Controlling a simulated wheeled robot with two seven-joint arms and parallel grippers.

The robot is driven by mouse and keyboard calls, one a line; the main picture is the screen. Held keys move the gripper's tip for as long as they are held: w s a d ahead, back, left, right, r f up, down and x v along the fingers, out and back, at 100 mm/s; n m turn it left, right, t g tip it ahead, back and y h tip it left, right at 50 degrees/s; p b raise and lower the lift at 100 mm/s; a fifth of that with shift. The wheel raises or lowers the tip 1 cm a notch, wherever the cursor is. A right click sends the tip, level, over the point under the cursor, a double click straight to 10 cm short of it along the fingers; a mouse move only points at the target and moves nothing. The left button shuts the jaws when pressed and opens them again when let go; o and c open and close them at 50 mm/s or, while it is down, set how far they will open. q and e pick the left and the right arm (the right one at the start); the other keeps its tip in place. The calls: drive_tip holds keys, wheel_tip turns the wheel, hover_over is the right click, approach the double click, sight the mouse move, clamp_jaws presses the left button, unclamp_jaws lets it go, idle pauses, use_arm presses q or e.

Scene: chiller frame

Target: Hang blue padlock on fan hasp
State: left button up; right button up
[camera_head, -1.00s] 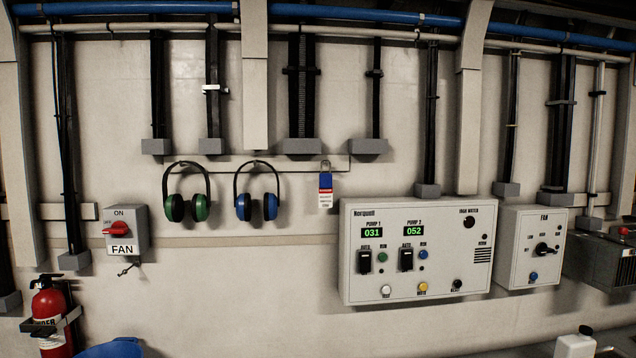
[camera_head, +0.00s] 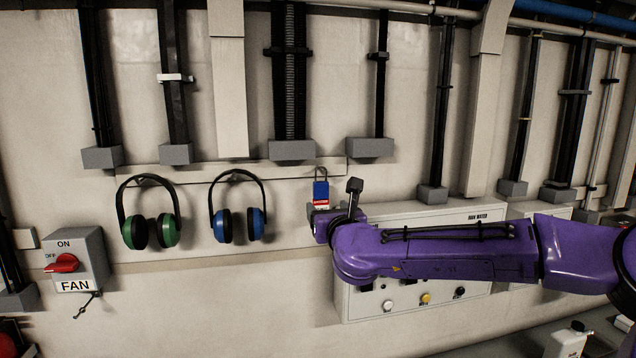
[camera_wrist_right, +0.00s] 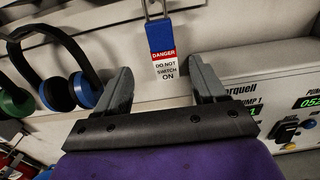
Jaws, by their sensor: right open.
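The blue padlock (camera_head: 321,190) hangs by its shackle on the wall rail, right of the blue ear defenders. In the right wrist view the padlock (camera_wrist_right: 164,45) has a red and white "DANGER DO NOT SWITCH ON" label. My right gripper (camera_wrist_right: 160,85) is open and empty, its two fingers spread either side of the label's lower end, with the padlock beyond them. The fan hasp (camera_head: 88,302) is a small dark piece below the grey FAN switch box (camera_head: 80,258) at left. My left gripper is not in view.
Green ear defenders (camera_head: 150,228) and blue ear defenders (camera_head: 239,214) hang on the rail (camera_head: 285,172) left of the padlock. The pump control panel (camera_head: 350,303) is behind my right arm. The wall between the FAN box and panel is clear lower down.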

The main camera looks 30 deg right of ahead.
sight(322, 197)
drive_tip(key=p+x, duration=0.6)
drive_tip(key=x, duration=0.3)
drive_tip(key=shift+d+r, duration=0.15)
drive_tip(key=shift+d, duration=0.05)
drive_tip(key=shift+w+d, duration=0.1)
drive_tip(key=shift+w, duration=0.1)
drive_tip(key=shift+f, duration=0.25)
drive_tip(key=shift+r, duration=0.1)
drive_tip(key=c, duration=1.1)
drive_tip(key=shift+r+b, duration=0.3)
drive_tip(key=shift+b, duration=0.3)
drive_tip(key=b+v, duration=0.6)
drive_tip(key=v, duration=1.2)
drive_tip(key=shift+r, duration=0.45)
